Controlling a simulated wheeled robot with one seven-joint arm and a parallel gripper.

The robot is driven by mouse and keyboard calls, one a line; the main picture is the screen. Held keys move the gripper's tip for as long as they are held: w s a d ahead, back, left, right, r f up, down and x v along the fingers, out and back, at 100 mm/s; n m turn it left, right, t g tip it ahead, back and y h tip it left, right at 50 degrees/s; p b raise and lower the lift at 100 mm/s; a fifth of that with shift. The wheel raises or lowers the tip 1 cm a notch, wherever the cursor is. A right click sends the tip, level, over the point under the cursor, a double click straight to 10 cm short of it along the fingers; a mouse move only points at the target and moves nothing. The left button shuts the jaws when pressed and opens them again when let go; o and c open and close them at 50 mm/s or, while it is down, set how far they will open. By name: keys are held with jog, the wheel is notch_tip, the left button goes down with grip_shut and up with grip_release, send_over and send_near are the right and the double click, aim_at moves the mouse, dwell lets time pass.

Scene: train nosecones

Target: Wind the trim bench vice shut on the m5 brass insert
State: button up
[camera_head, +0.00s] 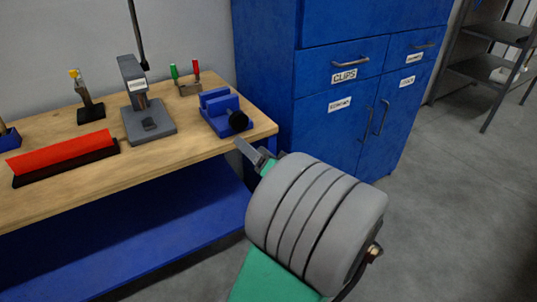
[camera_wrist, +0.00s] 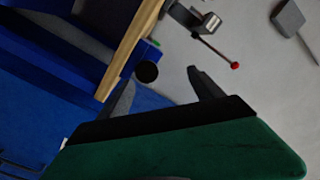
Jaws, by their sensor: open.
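The blue bench vice (camera_head: 213,104) stands at the right front corner of the wooden bench in the head view. Its round black knob (camera_head: 238,121) faces the front edge. My gripper (camera_head: 248,151) is just in front of and below the knob, with a small gap in the picture. In the wrist view my gripper (camera_wrist: 166,88) is open, its two fingers spread and empty. A round black knob (camera_wrist: 147,71) shows ahead of the fingers, nearer the left one, apart from them. I cannot make out a brass insert in the vice jaws.
The wooden bench (camera_head: 185,147) also holds a grey press (camera_head: 150,123), a red bar (camera_head: 62,155) on a black base, a black stand (camera_head: 91,113) and a holder with green and red handles (camera_head: 188,88). A blue cabinet (camera_head: 315,120) stands close right of the bench.

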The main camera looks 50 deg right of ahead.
jog(key=shift+s+d+m+h, duration=0.3)
jog(key=shift+s+d+h, duration=0.5)
jog(key=shift+s+d, duration=0.5)
